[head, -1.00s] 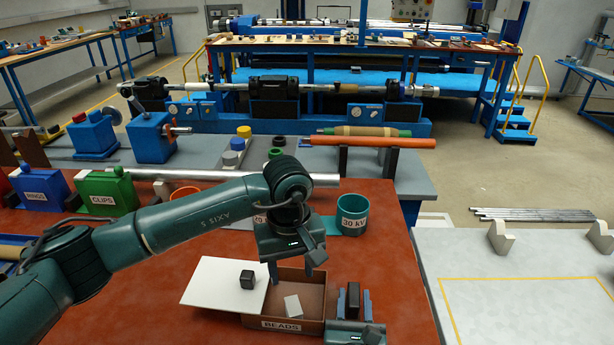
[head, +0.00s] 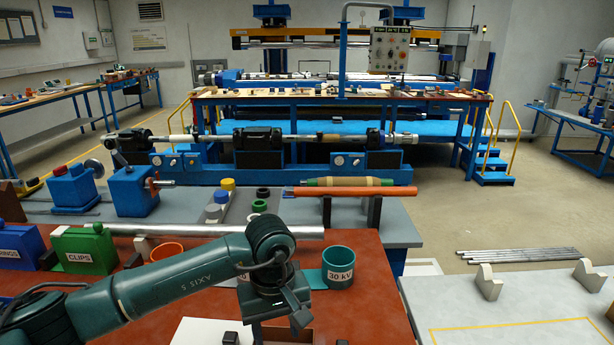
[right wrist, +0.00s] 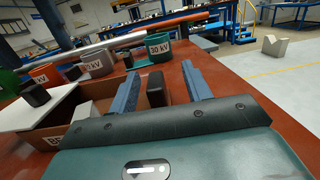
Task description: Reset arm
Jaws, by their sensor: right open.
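A white sheet (head: 194,332) bears a dark cube (head: 231,339). The green clips bin (head: 84,250) is at the left. The table right of the teal pot is clear.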

